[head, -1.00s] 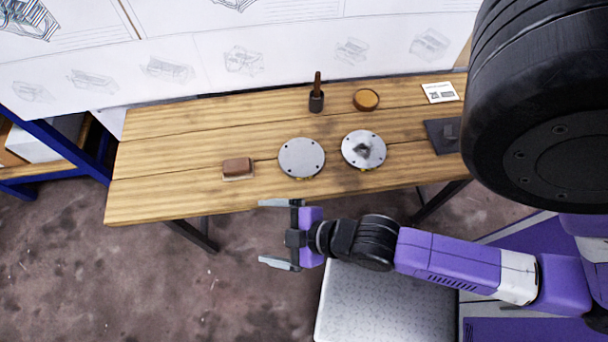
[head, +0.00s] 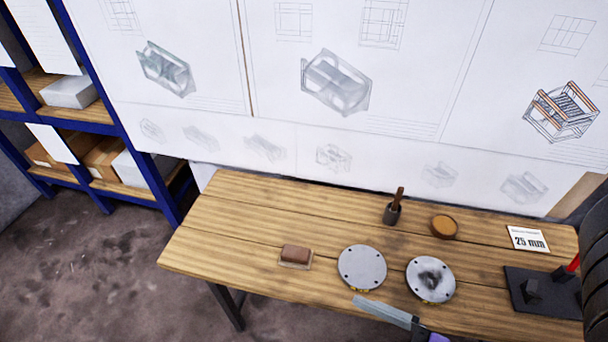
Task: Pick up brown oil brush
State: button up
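A brown handle stands upright, slightly tilted, in a small dark cup (head: 392,214) near the back of the wooden table; this looks like the brown oil brush (head: 399,196). Its lower end is hidden in the cup. My gripper (head: 385,311) shows only in part at the bottom edge, with one grey finger over the table's front edge, in front of the brush and well apart from it. The other finger is out of the picture. The visible finger stands out to the side as in the earlier open pose, and nothing shows against it.
On the wooden table (head: 225,225) are a brown block (head: 295,254) on a light base, two round metal plates (head: 362,267) (head: 431,280), a round tan-topped container (head: 444,226), a "25 mm" card (head: 527,239) and a dark fixture (head: 540,292). A blue shelf (head: 150,180) stands left.

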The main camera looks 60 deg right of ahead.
aim_at(400, 191)
jog(key=z, duration=1.45)
